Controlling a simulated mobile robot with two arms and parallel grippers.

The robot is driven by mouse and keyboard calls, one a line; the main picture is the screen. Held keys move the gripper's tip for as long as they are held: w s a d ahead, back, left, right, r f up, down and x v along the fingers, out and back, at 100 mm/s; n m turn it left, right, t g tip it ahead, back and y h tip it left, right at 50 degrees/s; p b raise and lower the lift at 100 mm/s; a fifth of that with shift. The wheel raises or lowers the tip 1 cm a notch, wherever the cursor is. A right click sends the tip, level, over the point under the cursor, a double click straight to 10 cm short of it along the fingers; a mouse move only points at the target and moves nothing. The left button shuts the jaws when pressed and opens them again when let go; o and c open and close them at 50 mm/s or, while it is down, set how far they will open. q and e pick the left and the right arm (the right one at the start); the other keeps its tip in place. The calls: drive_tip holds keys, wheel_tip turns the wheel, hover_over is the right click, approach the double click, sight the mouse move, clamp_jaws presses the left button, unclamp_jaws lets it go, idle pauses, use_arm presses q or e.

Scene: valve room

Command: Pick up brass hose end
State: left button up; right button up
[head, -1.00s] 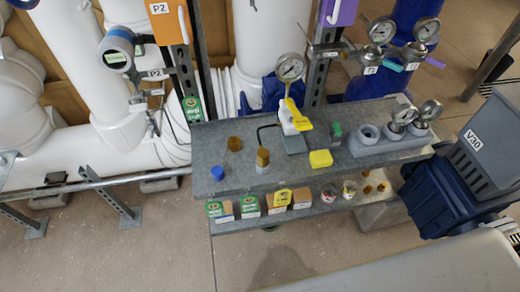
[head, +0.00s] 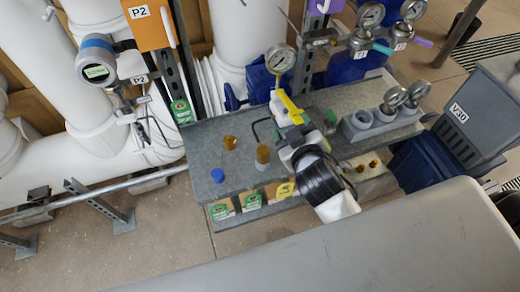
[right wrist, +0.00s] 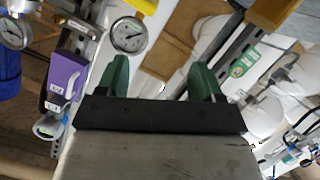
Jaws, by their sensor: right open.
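Two small brass-coloured pieces stand on the grey bench top in the head view. One is a short brass piece (head: 230,142); the other is a brass-topped piece with a pale base (head: 263,155). I cannot tell for sure which is the brass hose end. Smaller brass fittings (head: 367,165) sit on the lower shelf. My right gripper (head: 297,138) is over the bench, right of the two pieces and apart from them. In the right wrist view its green fingers (right wrist: 160,70) are spread and empty. My left gripper is out of view.
A yellow-handled valve (head: 290,107) and a pressure gauge (head: 281,58) stand by my right gripper. A blue cap (head: 217,175) is at the bench's left. Gauges in a grey holder (head: 380,118) are on the right. Boxes (head: 250,200) line the lower shelf.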

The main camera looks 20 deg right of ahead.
drive_tip(key=w+a+r+n+t+y, duration=0.3)
drive_tip(key=a+r+n+t+y, duration=0.2)
drive_tip(key=a+r+n+y, duration=0.65)
drive_tip(key=s+a+r+n+g+y, duration=0.1)
drive_tip(key=s+a+n+g+y, duration=0.1)
drive_tip(key=a+n+g+y, duration=0.45)
drive_tip(key=s+a+n+g+y, duration=0.1)
drive_tip(key=s+n+g+y, duration=0.15)
drive_tip(key=n+g, duration=0.65)
drive_tip(key=n+g+h, duration=0.5)
drive_tip(key=n+h, duration=0.3)
drive_tip(key=h, duration=1.1)
approach(263, 151)
drive_tip(key=shift+w+f+t, duration=0.1)
drive_tip(key=shift+f+t, duration=0.15)
drive_tip(key=shift+d+f+h, duration=0.2)
drive_tip(key=shift+f+h, duration=0.05)
drive_tip(key=shift+f, duration=0.1)
wheel_tip(263, 151, down, 4)
drive_tip(key=shift+f+p, duration=0.25)
drive_tip(key=shift+p, duration=0.35)
drive_tip(key=f, duration=0.1)
drive_tip(key=f+p, duration=0.1)
drive_tip(key=f, duration=0.1)
drive_tip(key=f+p, duration=0.1)
drive_tip(key=shift+s+a+f, duration=0.35)
drive_tip(key=shift+s+a, duration=0.05)
drive_tip(key=shift+f, duration=0.4)
